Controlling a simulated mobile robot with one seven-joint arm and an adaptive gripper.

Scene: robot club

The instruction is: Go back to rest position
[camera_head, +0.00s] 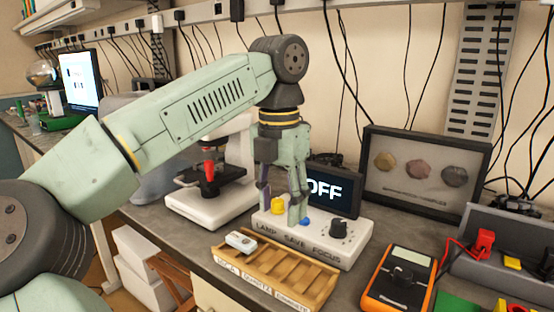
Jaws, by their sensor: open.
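My arm reaches from the lower left over the bench, and my gripper (283,213) points down at its end. The fingers are apart and nothing shows between them. They are just over or at the white control box (330,250), which is marked LAMP, SAVE and FOCUS. The box has a yellow button (278,205), a blue button (304,222) beside a fingertip, and a black knob (338,229). I cannot tell whether a finger touches the box. A small screen (333,189) behind it reads OFF.
A white microscope (200,211) stands left of the box. A wooden tray (283,288) with a small white piece (240,241) lies in front. An orange multimeter (398,278) and a grey bin (505,257) are at right. A framed rock display (423,172) stands behind.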

